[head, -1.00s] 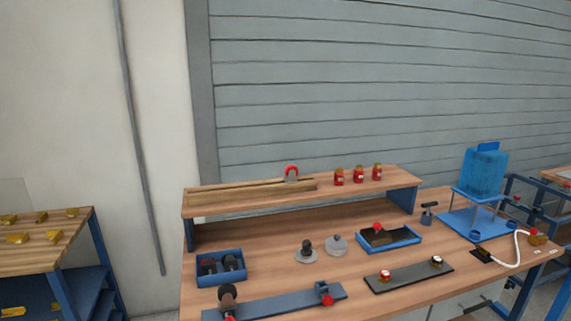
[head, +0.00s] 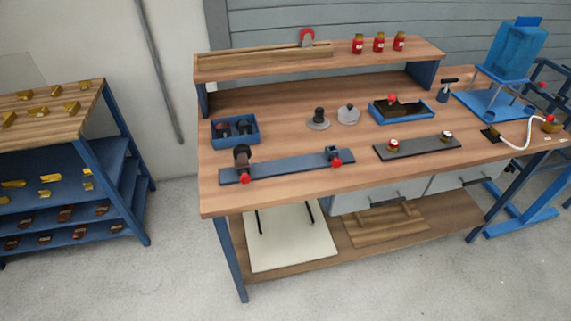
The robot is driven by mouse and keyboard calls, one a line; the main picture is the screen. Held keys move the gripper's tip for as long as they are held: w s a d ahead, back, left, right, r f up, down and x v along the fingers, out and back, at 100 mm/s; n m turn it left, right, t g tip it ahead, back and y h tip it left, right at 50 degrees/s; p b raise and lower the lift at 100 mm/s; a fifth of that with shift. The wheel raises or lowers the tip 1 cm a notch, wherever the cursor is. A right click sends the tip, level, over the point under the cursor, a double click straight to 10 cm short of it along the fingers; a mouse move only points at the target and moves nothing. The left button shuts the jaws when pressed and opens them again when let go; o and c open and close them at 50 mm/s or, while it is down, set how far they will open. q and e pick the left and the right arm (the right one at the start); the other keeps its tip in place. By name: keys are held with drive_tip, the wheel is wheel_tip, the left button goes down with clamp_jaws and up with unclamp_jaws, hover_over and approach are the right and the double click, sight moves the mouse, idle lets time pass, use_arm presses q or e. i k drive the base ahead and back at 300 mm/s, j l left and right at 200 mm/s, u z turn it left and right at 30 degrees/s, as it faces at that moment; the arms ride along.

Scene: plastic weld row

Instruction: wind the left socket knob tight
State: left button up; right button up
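A long blue-grey bar (head: 290,167) lies near the front edge of the bench in the head view. A red knob (head: 244,179) sits at the front of its left fixture, below a dark rounded piece (head: 242,153) standing there. A second red knob (head: 336,162) is at the front of the small blue block at the bar's right end. How tight either knob is cannot be seen. Neither of my grippers is in view.
The wooden bench (head: 285,188) also carries a blue tray (head: 235,143), a dark plate (head: 418,148) with two small knobs, and a blue box (head: 401,117). A shelf (head: 270,66) runs along the back. A rack (head: 92,150) stands left; open floor lies in front.

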sight(244, 178)
drive_tip(key=z, duration=0.7)
drive_tip(key=j+z, duration=0.8)
drive_tip(key=j, duration=0.15)
drive_tip(key=k+j+z, duration=0.15)
drive_tip(key=j+z, duration=0.25)
drive_tip(key=k+j+z, duration=0.2)
drive_tip(key=j+z, duration=0.2)
